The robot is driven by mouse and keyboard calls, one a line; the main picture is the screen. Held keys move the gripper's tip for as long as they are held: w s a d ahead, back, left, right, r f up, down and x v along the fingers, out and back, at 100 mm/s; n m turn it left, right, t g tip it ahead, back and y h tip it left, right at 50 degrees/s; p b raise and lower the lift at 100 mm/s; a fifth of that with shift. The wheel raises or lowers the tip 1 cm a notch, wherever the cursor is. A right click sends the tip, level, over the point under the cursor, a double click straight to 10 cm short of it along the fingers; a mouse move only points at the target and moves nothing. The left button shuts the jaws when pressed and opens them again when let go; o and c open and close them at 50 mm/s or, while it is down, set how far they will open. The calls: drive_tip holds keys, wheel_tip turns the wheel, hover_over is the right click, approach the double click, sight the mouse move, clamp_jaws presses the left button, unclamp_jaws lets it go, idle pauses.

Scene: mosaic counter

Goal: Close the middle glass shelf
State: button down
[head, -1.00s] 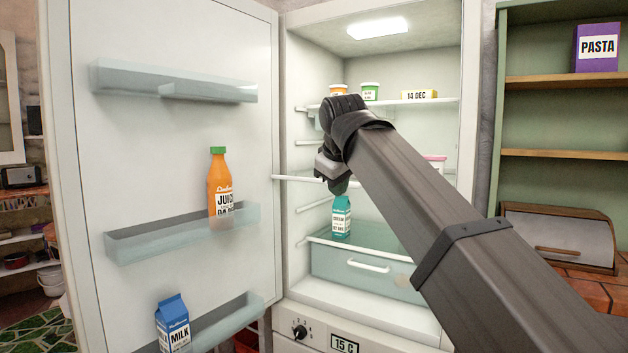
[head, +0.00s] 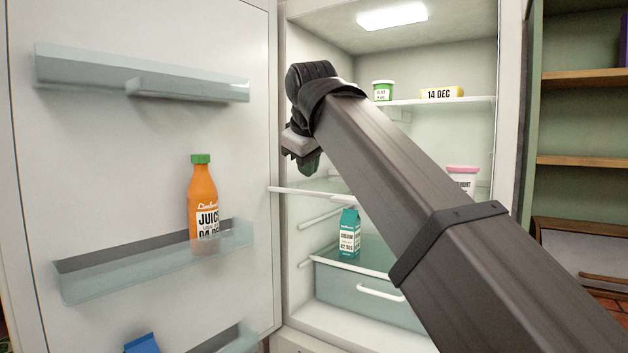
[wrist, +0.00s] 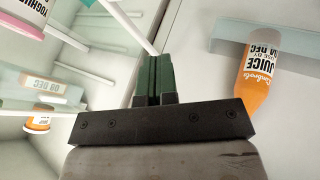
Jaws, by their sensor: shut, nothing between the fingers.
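The middle glass shelf (head: 325,193) juts out of the open fridge, its white front edge reaching left toward the door. Most of it is hidden behind my arm. My gripper (head: 308,168) is just above the shelf's front edge in the head view, fingers pointing down. In the wrist view the green fingertips (wrist: 155,58) are shut and empty. A white bar, likely the shelf's front edge (wrist: 134,30), ends by the tips. I cannot tell if they touch it. A pink-lidded yoghurt tub (head: 462,179) shows behind my arm, apparently on this shelf.
The fridge door (head: 130,150) stands open at left, with a juice bottle (head: 204,200) in its rack.

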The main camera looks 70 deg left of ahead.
sight(316, 193)
drive_tip(key=w+a+f, duration=0.1)
drive_tip(key=a+f, duration=0.1)
drive_tip(key=w+a+f, duration=0.1)
drive_tip(key=a+f, duration=0.1)
drive_tip(key=f, duration=0.1)
drive_tip(key=w+a+f, duration=0.2)
drive_tip(key=a, duration=0.1)
drive_tip(key=shift+w+f, duration=0.1)
drive_tip(key=shift+f, duration=0.15)
drive_tip(key=shift+w+a, duration=0.3)
drive_tip(key=shift+w, duration=0.15)
drive_tip(key=w+a, duration=0.4)
drive_tip(key=w, duration=0.1)
drive_tip(key=w+a, duration=0.3)
drive_tip(key=w, duration=0.3)
drive_tip(key=w+a, duration=0.4)
drive_tip(key=w, duration=0.2)
drive_tip(key=shift+w+a, duration=0.1)
drive_tip(key=shift+a, duration=0.2)
